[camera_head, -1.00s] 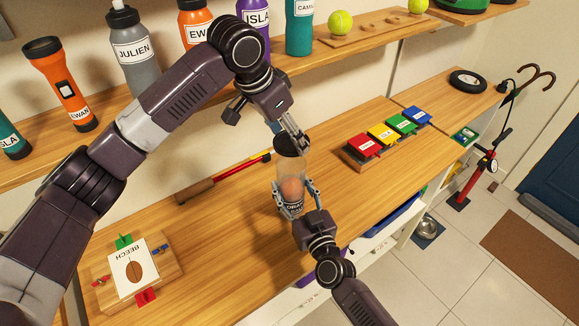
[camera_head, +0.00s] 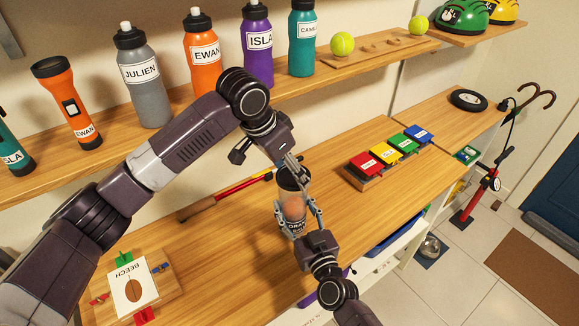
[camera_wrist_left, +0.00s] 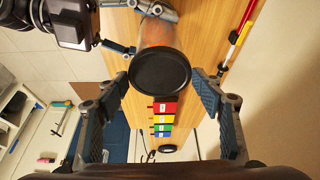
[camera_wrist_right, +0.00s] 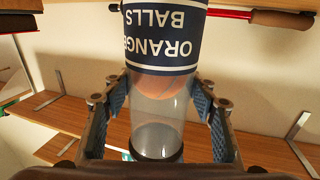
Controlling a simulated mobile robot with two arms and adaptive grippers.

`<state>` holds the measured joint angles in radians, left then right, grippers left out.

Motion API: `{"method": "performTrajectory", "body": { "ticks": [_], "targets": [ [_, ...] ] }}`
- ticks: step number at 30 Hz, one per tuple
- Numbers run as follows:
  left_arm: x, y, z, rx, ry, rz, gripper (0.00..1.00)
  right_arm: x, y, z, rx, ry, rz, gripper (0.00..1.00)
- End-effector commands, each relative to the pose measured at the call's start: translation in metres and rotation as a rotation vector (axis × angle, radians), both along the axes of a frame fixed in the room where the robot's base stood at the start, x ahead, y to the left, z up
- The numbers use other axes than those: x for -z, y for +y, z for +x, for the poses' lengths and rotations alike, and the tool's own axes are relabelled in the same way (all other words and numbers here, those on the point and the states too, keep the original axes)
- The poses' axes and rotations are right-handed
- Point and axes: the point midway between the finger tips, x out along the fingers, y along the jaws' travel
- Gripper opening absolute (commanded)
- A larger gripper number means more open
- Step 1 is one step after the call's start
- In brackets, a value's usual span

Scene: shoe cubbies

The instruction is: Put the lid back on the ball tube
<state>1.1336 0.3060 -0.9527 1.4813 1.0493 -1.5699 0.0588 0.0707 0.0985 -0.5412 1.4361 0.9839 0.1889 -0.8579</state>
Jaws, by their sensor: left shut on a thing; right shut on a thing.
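The clear ball tube (camera_head: 293,207) with a dark "ORANGE BALLS" label and an orange ball inside stands roughly upright above the counter. My right gripper (camera_head: 297,213) is shut around its sides; the tube also fills the right wrist view (camera_wrist_right: 160,105). The round black lid (camera_wrist_left: 160,73) lies between the fingertips of my left gripper (camera_wrist_left: 161,85), which is shut on its rim. In the head view my left gripper (camera_head: 292,163) is at the tube's top, with the lid at the mouth. I cannot tell whether the lid is fully seated.
Behind the tube lies a red-and-yellow stick with a brown handle (camera_head: 197,208). Coloured labelled blocks on a wooden rack (camera_head: 366,180) stand to the right, and a BEECH card board (camera_head: 160,290) at front left. Bottles (camera_head: 203,55) line the shelf above.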

Motion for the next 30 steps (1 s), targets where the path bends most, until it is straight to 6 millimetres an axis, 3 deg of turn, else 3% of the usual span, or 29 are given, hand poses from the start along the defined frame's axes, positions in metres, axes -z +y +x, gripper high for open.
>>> {"method": "performTrajectory", "body": {
  "ticks": [30],
  "targets": [
    [0.0139,0.0001,0.0000,-0.001,0.001,-0.001,0.52,0.0005,-0.0003,-0.0001,0.000,0.001,-0.001,0.09]
  ]
}}
